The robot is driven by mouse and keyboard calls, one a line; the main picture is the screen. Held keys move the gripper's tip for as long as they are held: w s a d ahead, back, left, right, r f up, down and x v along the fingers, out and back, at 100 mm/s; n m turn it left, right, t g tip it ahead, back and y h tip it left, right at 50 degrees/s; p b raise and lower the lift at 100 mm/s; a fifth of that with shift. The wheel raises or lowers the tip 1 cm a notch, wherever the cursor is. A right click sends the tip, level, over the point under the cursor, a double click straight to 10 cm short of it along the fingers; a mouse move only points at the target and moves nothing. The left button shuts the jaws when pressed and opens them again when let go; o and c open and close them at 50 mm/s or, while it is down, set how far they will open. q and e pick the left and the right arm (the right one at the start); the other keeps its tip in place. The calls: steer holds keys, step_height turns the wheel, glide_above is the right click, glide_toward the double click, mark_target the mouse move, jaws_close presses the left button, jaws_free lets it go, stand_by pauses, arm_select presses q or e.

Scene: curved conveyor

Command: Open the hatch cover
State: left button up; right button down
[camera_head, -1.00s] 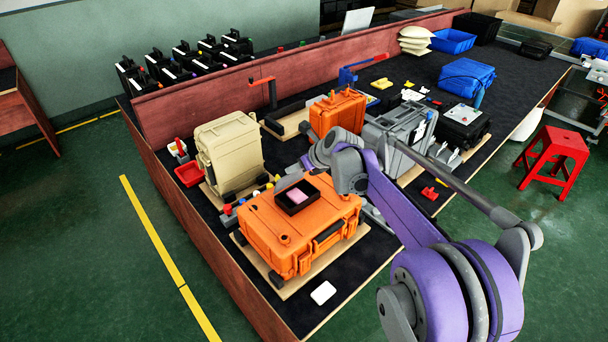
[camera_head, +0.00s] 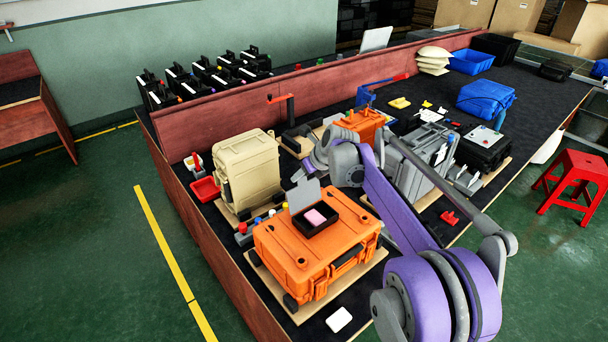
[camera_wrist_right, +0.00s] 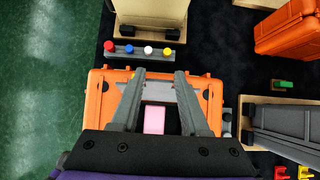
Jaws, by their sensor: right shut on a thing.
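A black open-topped box (camera_head: 313,219) with a pink block (camera_head: 316,217) inside sits on the orange case (camera_head: 300,262) at the front of the table. A light grey plate, the hatch cover (camera_head: 303,196), stands raised at the box's back edge. In the right wrist view, the cover (camera_wrist_right: 157,90) lies between the fingers of my right gripper (camera_wrist_right: 160,75), which is shut on it above the orange case. The pink block (camera_wrist_right: 154,120) shows between the fingers. In the head view, the fingers are hard to make out behind the cover and my arm. My left gripper is out of view.
A beige case (camera_head: 247,170) stands behind left, with a red bin (camera_head: 205,189) beside it. Several coloured buttons (camera_wrist_right: 148,50) line a strip behind the orange case. A grey case (camera_head: 415,165) stands to the right. A white card (camera_head: 339,319) lies in front.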

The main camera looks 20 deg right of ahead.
steer(key=shift+w+r, duration=0.1)
steer(key=shift+c, duration=2)
jaws_free()
steer(key=v, duration=1)
steer(key=shift+s+r, duration=0.2)
steer(key=shift+s, duration=0.05)
